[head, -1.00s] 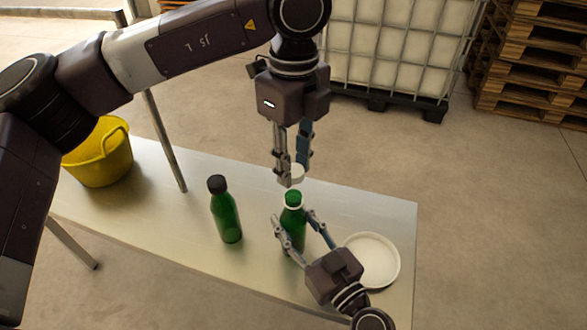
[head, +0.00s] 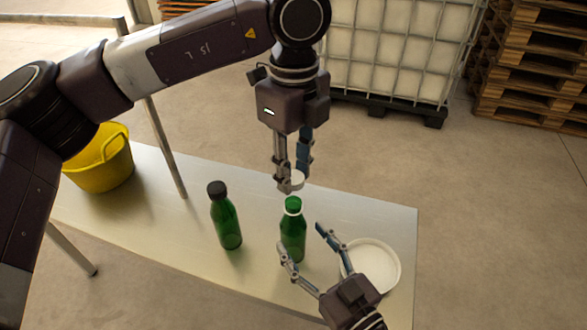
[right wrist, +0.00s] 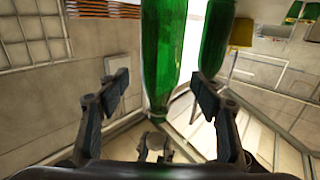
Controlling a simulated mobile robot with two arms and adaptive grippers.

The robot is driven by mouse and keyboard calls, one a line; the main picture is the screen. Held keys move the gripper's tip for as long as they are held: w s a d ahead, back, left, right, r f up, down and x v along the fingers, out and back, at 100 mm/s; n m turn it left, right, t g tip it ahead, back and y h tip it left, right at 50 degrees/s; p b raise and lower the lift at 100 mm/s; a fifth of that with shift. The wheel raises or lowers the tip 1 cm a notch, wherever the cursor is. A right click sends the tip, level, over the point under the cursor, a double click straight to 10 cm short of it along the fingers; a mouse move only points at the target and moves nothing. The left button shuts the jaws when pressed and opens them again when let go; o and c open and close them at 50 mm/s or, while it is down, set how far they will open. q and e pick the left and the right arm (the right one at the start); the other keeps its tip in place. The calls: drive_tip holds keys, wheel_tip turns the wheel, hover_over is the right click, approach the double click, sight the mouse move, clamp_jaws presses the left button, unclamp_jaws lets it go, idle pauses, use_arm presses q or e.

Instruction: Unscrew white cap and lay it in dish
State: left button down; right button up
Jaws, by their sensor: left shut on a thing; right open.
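My left gripper (head: 290,184) is shut on the white cap (head: 297,180) and holds it above the uncapped green bottle (head: 292,233). That bottle stands upright on the table with its green neck and a white ring showing. My right gripper (head: 301,238) is open and apart from the bottle, at its near right side. In the right wrist view the bottle (right wrist: 163,50) stands between and beyond the open fingers (right wrist: 160,88). The white round dish (head: 374,262) lies on the table to the right of the bottle, partly hidden by my right gripper.
A second green bottle with a black cap (head: 224,218) stands to the left on the metal table (head: 150,225). A yellow bucket (head: 100,162) is at the table's left end. A caged white tank (head: 390,45) and stacked pallets (head: 530,60) stand behind on the floor.

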drive_tip(key=v, duration=0.7)
drive_tip(key=shift+s+d, duration=0.1)
drive_tip(key=shift+s, duration=0.1)
